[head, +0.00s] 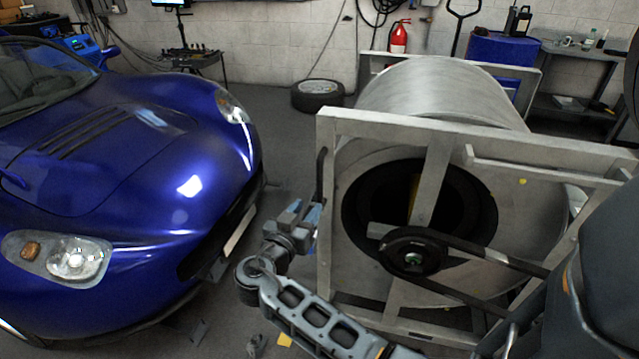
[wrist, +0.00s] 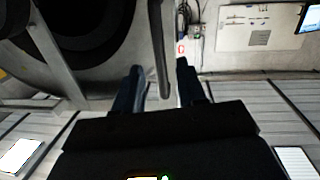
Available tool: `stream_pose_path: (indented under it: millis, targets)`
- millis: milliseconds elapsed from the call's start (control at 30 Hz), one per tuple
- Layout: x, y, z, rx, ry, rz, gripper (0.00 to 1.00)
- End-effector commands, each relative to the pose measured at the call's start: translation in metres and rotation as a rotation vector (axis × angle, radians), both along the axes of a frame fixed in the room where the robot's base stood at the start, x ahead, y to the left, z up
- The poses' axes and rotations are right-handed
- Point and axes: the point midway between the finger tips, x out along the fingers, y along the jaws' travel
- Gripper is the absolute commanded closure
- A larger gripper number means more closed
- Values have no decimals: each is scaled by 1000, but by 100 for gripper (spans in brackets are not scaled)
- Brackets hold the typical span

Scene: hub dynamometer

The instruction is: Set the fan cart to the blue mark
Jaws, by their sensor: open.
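The fan cart (head: 333,230) is a large pale metal frame around a big drum, with a dark round opening, a pulley and a belt on its near face. A dark upright handle bar (head: 320,175) runs along its left post. My gripper (head: 308,216) is open beside that post, near the handle's lower end. In the wrist view, the handle (wrist: 160,50) appears between the two open fingers of my gripper (wrist: 160,72); I cannot tell whether they touch it. I cannot make out a blue mark on the floor.
A shiny blue car (head: 130,190) stands close on the left, leaving a narrow strip of floor beside my arm. A tyre (head: 317,95), a red extinguisher (head: 399,37) and a workbench (head: 590,55) are at the back.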

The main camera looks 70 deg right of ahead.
Motion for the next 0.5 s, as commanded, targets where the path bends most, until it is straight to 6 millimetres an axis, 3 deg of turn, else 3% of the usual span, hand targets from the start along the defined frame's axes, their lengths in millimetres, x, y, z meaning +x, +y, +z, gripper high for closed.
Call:
stream_pose_path:
  millis: [133, 267, 500]
  targets:
    - [5, -8, 18, -55, -54, -71, 60]
    - [4, -18, 22, -66, -63, -84, 60]
    - [-1, -54, 23, -65, -62, -84, 60]
